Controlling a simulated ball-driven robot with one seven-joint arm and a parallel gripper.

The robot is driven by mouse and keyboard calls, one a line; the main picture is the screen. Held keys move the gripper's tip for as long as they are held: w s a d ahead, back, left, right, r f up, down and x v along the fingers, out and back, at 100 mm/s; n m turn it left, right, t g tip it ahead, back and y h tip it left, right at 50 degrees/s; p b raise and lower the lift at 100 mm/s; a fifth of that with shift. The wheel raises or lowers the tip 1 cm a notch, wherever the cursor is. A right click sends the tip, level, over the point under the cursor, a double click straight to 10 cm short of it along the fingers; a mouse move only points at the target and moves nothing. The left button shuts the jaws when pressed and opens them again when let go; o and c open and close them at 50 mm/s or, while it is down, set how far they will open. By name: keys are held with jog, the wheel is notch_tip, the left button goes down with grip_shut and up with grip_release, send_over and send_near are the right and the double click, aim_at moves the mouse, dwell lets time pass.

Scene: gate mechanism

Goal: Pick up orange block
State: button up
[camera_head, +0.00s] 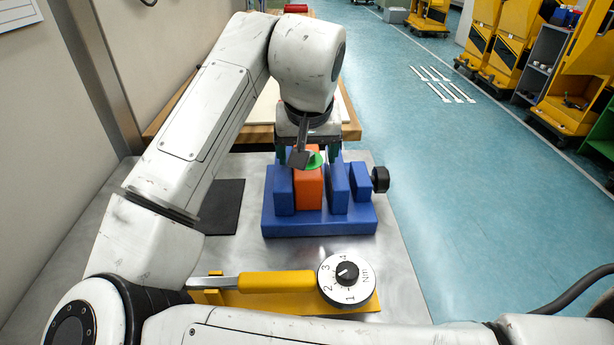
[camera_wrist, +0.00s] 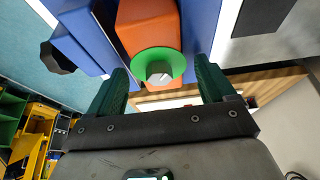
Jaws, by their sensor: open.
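The orange block (camera_head: 308,189) stands between the upright blue walls of a blue fixture (camera_head: 320,226) in the head view. A green disc (camera_head: 315,161) with a light grey centre is on the block. In the wrist view the orange block (camera_wrist: 149,27) shows at the top centre, with the green disc (camera_wrist: 151,57) on its near end. My gripper (camera_head: 308,152) is open at the block, its green fingers spread to either side. In the wrist view my gripper (camera_wrist: 161,66) has its fingertips flanking the disc, with visible gaps. Finger contact with the fixture cannot be told.
A black knob (camera_head: 380,179) sticks out at the fixture's right side. A yellow-handled tool (camera_head: 277,282) with a numbered dial (camera_head: 346,281) lies in front. A black mat (camera_head: 222,207) lies left on the metal table (camera_head: 392,260). A wooden surface (camera_head: 352,130) is behind.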

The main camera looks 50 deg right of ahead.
grip_shut()
dwell(0.7)
jog(key=shift+r, duration=0.1)
